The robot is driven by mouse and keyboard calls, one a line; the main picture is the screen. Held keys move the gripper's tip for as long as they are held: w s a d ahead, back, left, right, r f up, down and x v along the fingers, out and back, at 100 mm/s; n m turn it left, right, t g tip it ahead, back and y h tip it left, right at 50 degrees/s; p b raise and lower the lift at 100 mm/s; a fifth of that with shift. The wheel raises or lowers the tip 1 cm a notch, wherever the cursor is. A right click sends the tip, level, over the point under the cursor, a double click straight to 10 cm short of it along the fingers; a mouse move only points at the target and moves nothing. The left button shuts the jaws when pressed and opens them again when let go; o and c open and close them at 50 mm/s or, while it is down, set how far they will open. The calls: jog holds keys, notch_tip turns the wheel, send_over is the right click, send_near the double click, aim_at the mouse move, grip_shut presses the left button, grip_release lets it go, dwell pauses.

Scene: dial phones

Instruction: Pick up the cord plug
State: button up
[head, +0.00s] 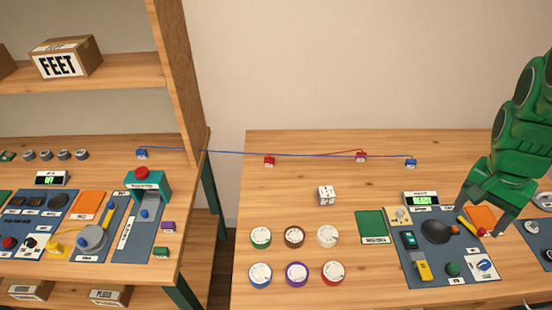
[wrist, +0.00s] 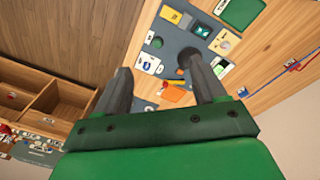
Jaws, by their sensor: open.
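Small plug-like blocks sit at the ends of cords at the back of the tables. A blue cord runs from a blue block (head: 141,152) on the left table to another blue block (head: 411,162) on the right table. A red cord joins two red blocks, one on the left (head: 269,161) and one on the right (head: 361,156). I cannot tell which is the cord plug meant. My gripper (head: 478,220) is open, with nothing seen between its fingers, above the right part of the blue-grey mat. In the wrist view my gripper (wrist: 160,64) has its fingers spread, and the cords (wrist: 292,66) are far right.
The mat (head: 408,268) carries a black dome (head: 436,231), a yellow block (head: 424,270) and a display reading READY (head: 421,198). Several round dials, a white cube (head: 326,195) and a green pad (head: 371,226) lie left of it. A gap separates the tables.

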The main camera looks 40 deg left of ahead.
jog(key=w+a+f+n+t, duration=0.25)
jog(key=w+a, duration=0.75)
jog(key=a, duration=0.5)
jog(key=n+y, duration=0.4)
jog(key=n, duration=0.2)
send_over(269, 159)
jog(key=s, duration=0.2)
notch_tip(269, 159, down, 18)
jog(key=shift+w+d+f, duration=0.1)
jog(key=shift+w+f, duration=0.15)
jog(key=shift+f, duration=0.25)
jog(key=shift+w+d+f, duration=0.1)
jog(key=shift+w+f, duration=0.15)
jog(key=shift+f, duration=0.2)
jog(key=f, duration=0.3)
jog(key=shift+w+f, duration=0.25)
jog(key=shift+x, duration=0.9)
jog(key=shift+w, duration=0.1)
